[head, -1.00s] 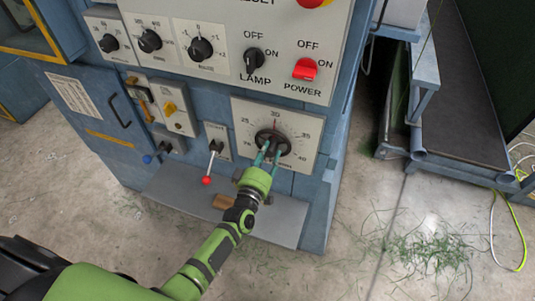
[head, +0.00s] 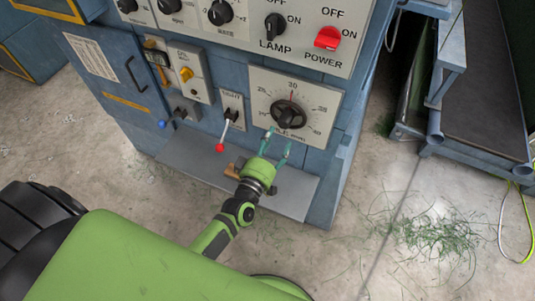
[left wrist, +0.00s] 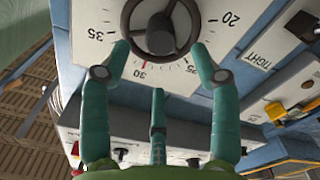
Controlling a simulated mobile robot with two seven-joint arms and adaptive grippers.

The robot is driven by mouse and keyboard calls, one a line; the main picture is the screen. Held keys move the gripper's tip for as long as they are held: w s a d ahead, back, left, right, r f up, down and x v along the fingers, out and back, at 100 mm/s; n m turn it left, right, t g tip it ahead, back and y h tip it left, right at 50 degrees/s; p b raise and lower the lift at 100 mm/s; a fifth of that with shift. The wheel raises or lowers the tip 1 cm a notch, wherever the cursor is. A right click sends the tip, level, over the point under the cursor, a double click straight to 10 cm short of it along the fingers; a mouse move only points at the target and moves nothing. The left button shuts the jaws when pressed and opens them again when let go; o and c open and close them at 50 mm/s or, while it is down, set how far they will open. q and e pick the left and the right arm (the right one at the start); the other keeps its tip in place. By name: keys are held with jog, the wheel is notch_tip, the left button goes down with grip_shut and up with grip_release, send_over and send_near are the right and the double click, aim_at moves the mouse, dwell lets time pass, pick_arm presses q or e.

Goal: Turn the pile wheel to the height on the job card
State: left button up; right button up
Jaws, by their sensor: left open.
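The pile wheel (head: 288,115) is a black handwheel on a white scale plate (head: 326,92) low on the blue machine. A red mark stands close to 30. My left gripper (head: 279,140) is open and empty, its teal fingers just below and in front of the wheel. In the left wrist view the wheel (left wrist: 160,27) is upside down above my spread fingertips (left wrist: 162,48), with the red mark by 30. A printed white sheet (head: 91,55) hangs on the cabinet at left, its text too small to read. My right gripper is not in view.
A red-knobbed lever (head: 225,130) stands left of the scale plate. A grey ledge (head: 285,192) with a brown block (head: 232,170) runs below. Lamp (head: 275,25) and red power (head: 327,38) switches are above. Grass clippings lie on the floor at right.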

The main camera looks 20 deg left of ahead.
pick_arm(q)
jog(key=shift+s, duration=2.7)
